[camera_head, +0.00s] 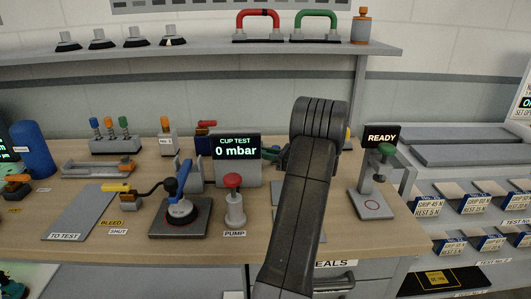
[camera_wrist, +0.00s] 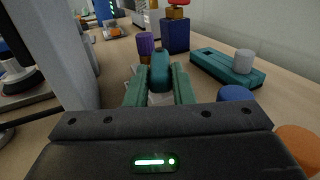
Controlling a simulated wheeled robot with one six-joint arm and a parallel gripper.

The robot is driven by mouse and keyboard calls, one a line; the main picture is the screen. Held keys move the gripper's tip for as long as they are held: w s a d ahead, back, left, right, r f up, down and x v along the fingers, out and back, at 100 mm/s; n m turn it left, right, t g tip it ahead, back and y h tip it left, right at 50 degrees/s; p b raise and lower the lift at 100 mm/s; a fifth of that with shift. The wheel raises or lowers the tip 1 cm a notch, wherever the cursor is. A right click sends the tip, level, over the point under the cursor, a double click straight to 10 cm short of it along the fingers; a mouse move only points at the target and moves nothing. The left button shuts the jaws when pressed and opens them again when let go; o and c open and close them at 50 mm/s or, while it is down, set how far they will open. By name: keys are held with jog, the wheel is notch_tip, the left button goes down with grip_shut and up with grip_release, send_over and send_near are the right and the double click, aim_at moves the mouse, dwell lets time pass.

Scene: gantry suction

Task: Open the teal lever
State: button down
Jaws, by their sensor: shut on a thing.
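The teal lever (camera_wrist: 160,70) stands in the middle of the wrist view, its rounded end towards me. My gripper (camera_wrist: 159,88) has a teal-looking finger on each side of it and is shut on it. The lever's base and pivot are mostly hidden by the fingers and the lever itself. In the head view my dark arm reaches over the bench and hides my gripper and most of that spot. A small teal part (camera_head: 271,153) shows beside the display, but I cannot tell whether it is lever or finger.
The CUP TEST display (camera_head: 237,147) reads 0 mbar and stands close left of my arm. The red-topped pump (camera_head: 234,200) is in front of it. A READY stand (camera_head: 377,175) is to the right. In the wrist view a teal block (camera_wrist: 226,68) with a grey knob lies right of the lever.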

aim_at(266, 150)
jog(key=c, duration=1.5)
grip_release()
jog(key=shift+r, duration=0.1)
notch_tip(266, 150, up, 10)
jog(key=shift+f, duration=0.1)
